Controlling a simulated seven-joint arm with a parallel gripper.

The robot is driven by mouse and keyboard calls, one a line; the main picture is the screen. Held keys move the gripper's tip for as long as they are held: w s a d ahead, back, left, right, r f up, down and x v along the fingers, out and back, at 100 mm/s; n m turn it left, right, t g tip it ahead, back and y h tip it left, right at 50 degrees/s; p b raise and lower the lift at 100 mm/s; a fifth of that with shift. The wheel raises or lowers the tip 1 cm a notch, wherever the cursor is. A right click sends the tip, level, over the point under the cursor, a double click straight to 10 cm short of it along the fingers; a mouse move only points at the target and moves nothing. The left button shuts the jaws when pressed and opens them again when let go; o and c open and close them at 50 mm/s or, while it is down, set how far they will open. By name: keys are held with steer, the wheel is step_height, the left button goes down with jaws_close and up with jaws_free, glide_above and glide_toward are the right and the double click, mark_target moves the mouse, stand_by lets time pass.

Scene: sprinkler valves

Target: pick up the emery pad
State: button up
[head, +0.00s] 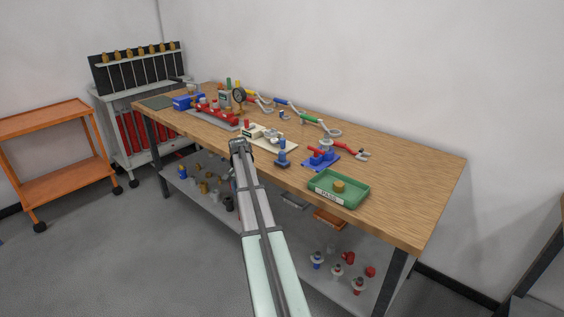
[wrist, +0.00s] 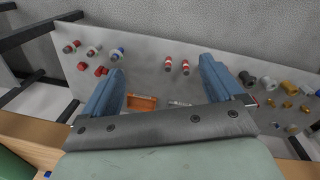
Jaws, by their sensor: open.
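A small round tan-brown piece (head: 338,187), which looks like the emery pad, lies in a green tray (head: 322,199) on the right part of the bench. The tray's front carries a white label, too small to read surely. My gripper (head: 238,146) is at the bench's front edge, well left of the tray. In the wrist view my gripper's two blue fingers (wrist: 163,85) are wide apart with nothing between them, facing the lower shelf. The pad is not visible in the wrist view; part of a green surface shows at its lower left corner.
The wooden bench (head: 420,190) holds a blue stand (head: 321,160), a small blue device (head: 282,158) and a gauge (head: 239,95). The lower shelf (wrist: 145,65) carries an orange bin (wrist: 142,102) and several valve parts. The bench's right end is clear.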

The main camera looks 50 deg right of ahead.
steer(key=d+r+m, duration=0.2)
steer(key=d+r, duration=0.7)
steer(key=r, duration=0.2)
steer(key=m+t+h, duration=0.1)
steer(key=m, duration=0.1)
glide_toward(282, 152)
step_height(282, 152, down, 7)
steer(key=shift+w+d+r, duration=0.1)
steer(key=shift+w+r, duration=0.05)
steer(key=shift+d+f, duration=0.2)
steer(key=shift+f, duration=0.7)
steer(key=shift+d+f, duration=0.2)
steer(key=shift+f, duration=0.7)
steer(key=shift+d+f, duration=0.15)
steer(key=shift+f, duration=0.7)
steer(key=c, duration=1.2)
steer(key=shift+o, duration=0.2)
step_height(282, 152, up, 10)
steer(key=shift+r, duration=0.1)
